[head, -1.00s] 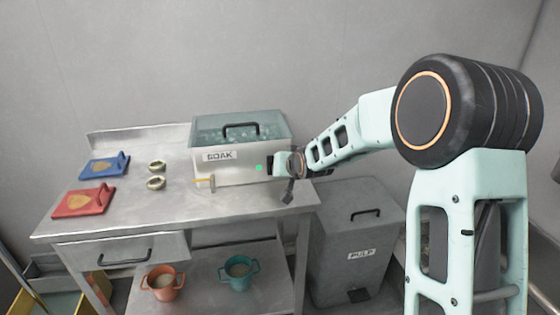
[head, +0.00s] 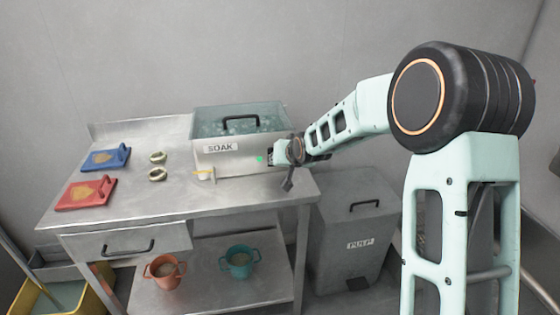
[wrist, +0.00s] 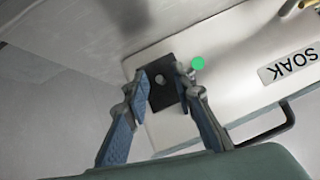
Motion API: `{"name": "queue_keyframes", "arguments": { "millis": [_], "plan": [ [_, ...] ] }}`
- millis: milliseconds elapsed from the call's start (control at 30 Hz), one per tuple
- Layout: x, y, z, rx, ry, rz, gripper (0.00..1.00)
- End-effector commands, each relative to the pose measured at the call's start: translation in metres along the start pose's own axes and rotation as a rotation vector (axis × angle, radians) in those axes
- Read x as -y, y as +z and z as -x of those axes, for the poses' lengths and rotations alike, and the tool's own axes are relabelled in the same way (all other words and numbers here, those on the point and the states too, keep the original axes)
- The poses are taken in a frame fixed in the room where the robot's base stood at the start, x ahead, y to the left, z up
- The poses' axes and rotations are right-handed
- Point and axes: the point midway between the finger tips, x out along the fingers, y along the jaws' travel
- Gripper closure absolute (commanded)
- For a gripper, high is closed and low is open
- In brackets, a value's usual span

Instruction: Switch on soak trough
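The soak trough (head: 238,165) is a pale metal box with a SOAK label, standing at the right end of the steel table. It also shows in the wrist view (wrist: 240,75). A green light (head: 260,159) glows on its front, also in the wrist view (wrist: 198,63). A black plate with a small round grey part, the switch (wrist: 160,88), sits beside the light. My gripper (wrist: 161,79) is open at the plate, with one blue-grey finger on either side. I cannot tell whether the fingertips touch it. In the head view my gripper hides the switch.
A black handle (head: 240,124) crosses the trough's top. Red (head: 86,193) and blue (head: 105,159) boards and two small rings (head: 158,174) lie left on the table. Two cups (head: 240,262) stand on the lower shelf.

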Motion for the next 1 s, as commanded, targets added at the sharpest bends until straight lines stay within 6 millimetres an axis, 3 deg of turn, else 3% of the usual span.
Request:
{"name": "queue_keyframes", "arguments": {
  "millis": [267, 633, 1000],
  "plan": [
    [0.0, -0.001, 0.006, -0.002, 0.0, -0.001, 0.76],
    [-0.002, -0.001, 0.063, -0.003, 0.003, 0.0, 0.76],
    [-0.002, -0.001, 0.099, -0.002, 0.001, -0.003, 0.76]
  ]
}}
